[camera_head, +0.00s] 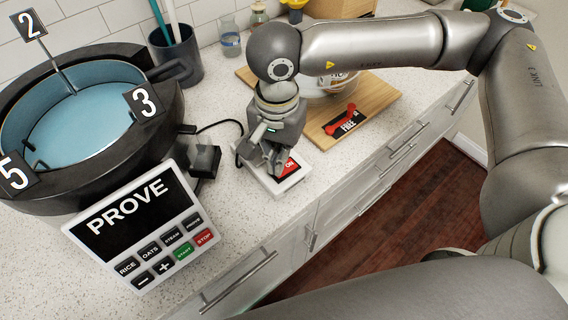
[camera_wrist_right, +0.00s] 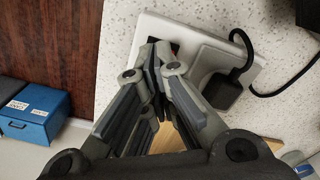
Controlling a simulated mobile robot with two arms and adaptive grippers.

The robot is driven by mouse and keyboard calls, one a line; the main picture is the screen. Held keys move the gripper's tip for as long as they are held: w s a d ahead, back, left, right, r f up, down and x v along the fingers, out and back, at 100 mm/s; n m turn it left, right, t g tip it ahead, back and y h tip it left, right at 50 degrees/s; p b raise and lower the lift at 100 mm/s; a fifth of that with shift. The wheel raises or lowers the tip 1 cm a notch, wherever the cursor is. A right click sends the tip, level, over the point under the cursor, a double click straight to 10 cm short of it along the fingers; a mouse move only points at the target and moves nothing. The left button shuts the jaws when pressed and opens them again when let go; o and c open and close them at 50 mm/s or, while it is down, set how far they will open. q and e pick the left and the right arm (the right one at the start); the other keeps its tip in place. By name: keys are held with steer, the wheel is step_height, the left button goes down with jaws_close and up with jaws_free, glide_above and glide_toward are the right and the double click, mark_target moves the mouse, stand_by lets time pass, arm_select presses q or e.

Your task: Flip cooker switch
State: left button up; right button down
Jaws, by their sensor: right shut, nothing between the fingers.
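The cooker switch is a white plate (camera_head: 291,183) with a red rocker (camera_head: 289,167) that shows the letters ON. It lies on the speckled counter, right of the cooker. My right gripper (camera_head: 277,172) is shut and empty, with its fingertips down at the switch and hiding part of the rocker. I cannot tell whether they touch. In the right wrist view the closed fingertips (camera_wrist_right: 158,45) are over the dark opening of the white switch plate (camera_wrist_right: 200,48). The large dark cooker (camera_head: 165,110) has a blue inner pot and a panel (camera_head: 140,215) reading PROVE. My left gripper is not in view.
A wooden board (camera_head: 385,97) with a bowl (camera_head: 330,85) and a red-handled item (camera_head: 340,122) lies behind. A dark cup (camera_head: 178,60) stands at the back. Drawer fronts and handles (camera_head: 240,282) line the counter's front edge.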

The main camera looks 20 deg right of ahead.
steer(key=shift+f+b, duration=1.3)
steer(key=shift+b, duration=0.15)
stand_by(1.0)
steer(key=shift+s+r, duration=0.1)
steer(key=shift+r+p, duration=0.4)
steer(key=shift+r, duration=0.45)
steer(key=shift+r+p, duration=0.95)
steer(key=shift+r, duration=1.65)
